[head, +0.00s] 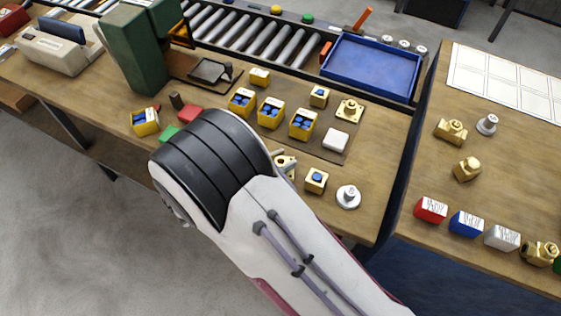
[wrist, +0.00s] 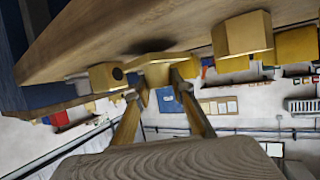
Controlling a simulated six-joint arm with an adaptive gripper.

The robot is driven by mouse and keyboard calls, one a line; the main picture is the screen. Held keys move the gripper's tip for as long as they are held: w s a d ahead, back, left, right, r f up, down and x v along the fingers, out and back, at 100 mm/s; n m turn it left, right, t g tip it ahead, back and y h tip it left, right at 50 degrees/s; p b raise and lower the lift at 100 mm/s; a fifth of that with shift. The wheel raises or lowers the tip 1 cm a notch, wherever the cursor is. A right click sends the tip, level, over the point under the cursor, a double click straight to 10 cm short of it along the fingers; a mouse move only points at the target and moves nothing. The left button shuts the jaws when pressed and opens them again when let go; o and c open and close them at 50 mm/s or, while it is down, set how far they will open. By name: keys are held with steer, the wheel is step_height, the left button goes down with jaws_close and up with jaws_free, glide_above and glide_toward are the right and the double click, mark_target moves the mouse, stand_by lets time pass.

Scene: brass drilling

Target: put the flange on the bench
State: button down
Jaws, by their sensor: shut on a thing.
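A brass flange (head: 286,160) shows only in part in the head view, beyond my arm, which hides the rest of it. In the wrist view my gripper (wrist: 160,84) is shut on the brass flange (wrist: 156,60), with one finger on each side. The wood bench (wrist: 90,45) fills the top of the wrist view, close to the flange. I cannot tell whether the flange touches it. The bench (head: 385,150) also shows in the head view. My gripper's fingers are hidden there. Another brass flange (head: 350,110) lies at the back right of the bench.
Several yellow boxes (head: 303,124) and a white block (head: 336,139) stand behind. Bare wood shows at the bench's right edge. A blue tray (head: 371,68) lies at the back.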

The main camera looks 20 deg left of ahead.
steer(key=shift+f, duration=0.45)
steer(key=shift+f, duration=0.1)
steer(key=c, duration=1.7)
jaws_free()
steer(key=shift+f, duration=0.1)
steer(key=shift+r, duration=0.2)
steer(key=v, duration=1.2)
steer(key=shift+a, duration=0.1)
steer(key=shift+w, duration=0.1)
